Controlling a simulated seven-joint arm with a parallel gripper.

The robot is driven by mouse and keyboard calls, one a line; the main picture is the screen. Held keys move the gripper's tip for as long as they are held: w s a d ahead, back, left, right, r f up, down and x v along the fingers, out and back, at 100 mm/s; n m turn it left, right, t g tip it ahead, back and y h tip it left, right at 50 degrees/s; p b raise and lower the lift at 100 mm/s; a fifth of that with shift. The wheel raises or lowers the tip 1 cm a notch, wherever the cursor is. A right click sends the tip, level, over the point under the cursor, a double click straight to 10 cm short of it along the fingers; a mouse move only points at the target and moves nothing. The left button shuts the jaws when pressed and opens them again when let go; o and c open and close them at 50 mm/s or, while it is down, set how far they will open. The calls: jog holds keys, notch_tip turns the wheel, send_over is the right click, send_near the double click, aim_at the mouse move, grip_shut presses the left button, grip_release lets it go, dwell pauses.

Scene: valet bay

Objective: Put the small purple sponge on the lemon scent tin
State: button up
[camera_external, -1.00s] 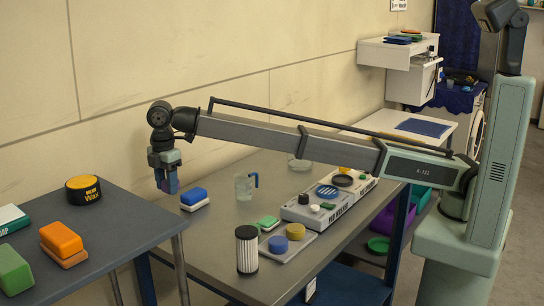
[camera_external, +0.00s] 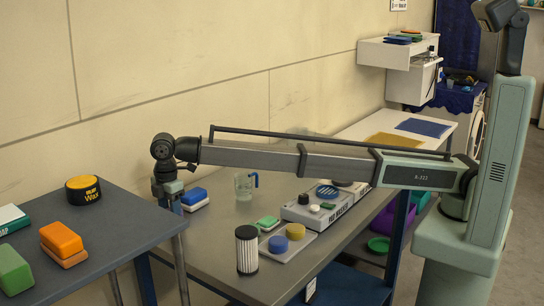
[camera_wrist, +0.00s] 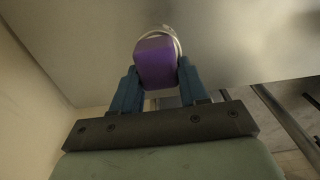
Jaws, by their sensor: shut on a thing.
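My gripper (camera_external: 172,206) is low over the left end of the grey bench in the external view. In the wrist view its blue fingers (camera_wrist: 157,85) are shut on the small purple sponge (camera_wrist: 156,62). A round thing with a pale rim (camera_wrist: 177,43) shows just beyond the sponge and is mostly hidden by it. I cannot tell whether this is the lemon scent tin or whether the sponge touches it. No lemon scent label is readable in either view.
A blue-and-white sponge (camera_external: 194,199) lies just right of my gripper, with a clear jug (camera_external: 245,186) beyond. A black-and-white filter (camera_external: 247,249) and a labelled box (camera_external: 315,215) stand farther right. The dark table (camera_external: 90,235) at left holds a yellow wax tin (camera_external: 83,189).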

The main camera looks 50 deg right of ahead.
jog(key=shift+f, duration=0.15)
jog(key=o, duration=1)
notch_tip(320, 180, up, 12)
jog(key=shift+r, duration=0.2)
